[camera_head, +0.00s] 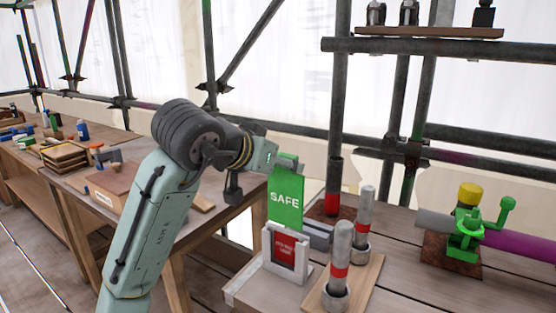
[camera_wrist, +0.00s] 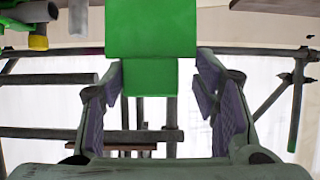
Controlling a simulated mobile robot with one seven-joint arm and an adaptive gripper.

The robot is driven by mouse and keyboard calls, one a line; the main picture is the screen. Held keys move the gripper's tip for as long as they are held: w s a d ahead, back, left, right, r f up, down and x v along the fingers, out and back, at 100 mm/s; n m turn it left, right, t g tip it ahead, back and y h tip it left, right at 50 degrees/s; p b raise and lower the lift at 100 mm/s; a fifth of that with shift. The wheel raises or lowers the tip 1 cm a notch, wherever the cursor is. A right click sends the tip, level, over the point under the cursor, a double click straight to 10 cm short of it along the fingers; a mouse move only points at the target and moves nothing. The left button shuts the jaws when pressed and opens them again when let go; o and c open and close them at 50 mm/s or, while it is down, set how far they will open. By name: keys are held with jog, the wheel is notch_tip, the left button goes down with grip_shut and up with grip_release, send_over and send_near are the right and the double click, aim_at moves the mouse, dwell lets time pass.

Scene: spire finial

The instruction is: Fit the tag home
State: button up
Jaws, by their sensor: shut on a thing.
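The green tag marked SAFE (camera_head: 286,203) hangs upright from my gripper (camera_head: 284,160), which is shut on its upper end. In the wrist view the green tag (camera_wrist: 150,30) shows between the fingers of my gripper (camera_wrist: 160,80). A white holder (camera_head: 270,267) with a red panel (camera_head: 285,251) stands on the table below the tag. The tag's lower edge overlaps the holder's top in the head view; I cannot tell whether it touches or has entered it.
Two grey posts with red bands (camera_head: 340,258) (camera_head: 365,210) stand in cups on a wooden board (camera_head: 366,283) right of the holder. A pipe with a green valve (camera_head: 466,238) lies further right. A scaffold pole (camera_head: 335,100) rises behind.

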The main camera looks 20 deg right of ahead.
aim_at(281, 222)
jog(key=shift+f+b, duration=4.3)
jog(key=shift+f, duration=2.35)
jog(key=o, duration=1.1)
jog(key=shift+o, duration=0.3)
jog(key=o, duration=0.5)
jog(key=shift+f, duration=0.25)
jog(key=shift+f+b, duration=0.3)
jog(key=shift+f, duration=0.1)
